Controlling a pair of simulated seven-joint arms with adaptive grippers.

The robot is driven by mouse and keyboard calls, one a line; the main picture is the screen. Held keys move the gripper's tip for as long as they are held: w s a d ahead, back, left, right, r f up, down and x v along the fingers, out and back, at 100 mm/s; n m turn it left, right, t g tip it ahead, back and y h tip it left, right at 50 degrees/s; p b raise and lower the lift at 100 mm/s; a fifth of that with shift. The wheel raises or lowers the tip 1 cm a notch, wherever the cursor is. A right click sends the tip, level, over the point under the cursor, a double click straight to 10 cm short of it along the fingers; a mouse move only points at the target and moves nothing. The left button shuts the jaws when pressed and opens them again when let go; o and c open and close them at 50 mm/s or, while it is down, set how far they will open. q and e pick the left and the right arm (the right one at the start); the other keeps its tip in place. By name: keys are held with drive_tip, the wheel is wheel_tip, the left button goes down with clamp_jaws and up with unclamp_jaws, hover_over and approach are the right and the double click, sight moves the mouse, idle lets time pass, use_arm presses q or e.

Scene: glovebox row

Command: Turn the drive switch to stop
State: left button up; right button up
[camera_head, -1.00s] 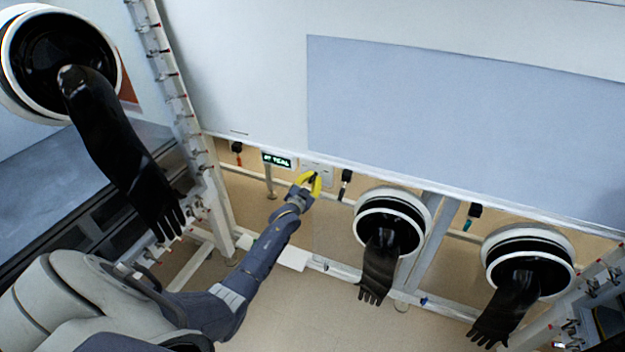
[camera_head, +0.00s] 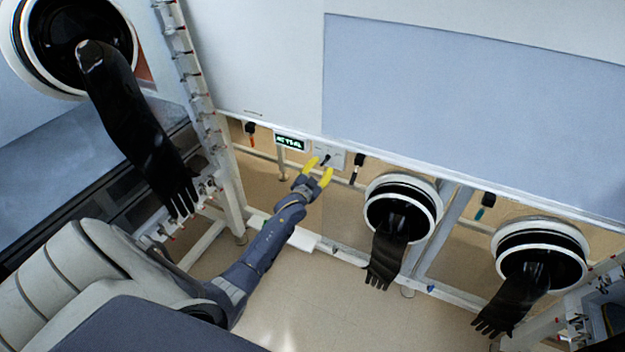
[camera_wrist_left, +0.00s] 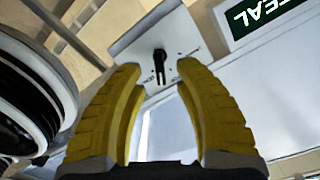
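The drive switch (camera_wrist_left: 159,66) is a black lever knob on a pale plate (camera_wrist_left: 150,38) with small markings. In the head view the plate (camera_head: 330,154) sits under the cabinet's lower edge, right of a lit green display, with the dark knob (camera_head: 325,160) on it. My left gripper (camera_head: 319,169) has yellow fingers and is open just below the plate. In the left wrist view its fingers (camera_wrist_left: 155,72) are spread, with the knob showing between and beyond the tips, apart from them. The markings are too small to read. My right gripper is not in view.
The green display (camera_head: 289,142) is left of the plate. A black hanging handle (camera_head: 357,167) is close on the right. Glove ports with black gloves hang right (camera_head: 402,206) and far right (camera_head: 541,252); another glove (camera_head: 140,125) hangs at left beside a white post. Open floor lies below.

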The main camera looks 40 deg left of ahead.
use_arm(q)
drive_tip(key=s+d, duration=0.1)
drive_tip(key=s, duration=0.7)
drive_tip(key=shift+d, duration=0.15)
idle(0.3)
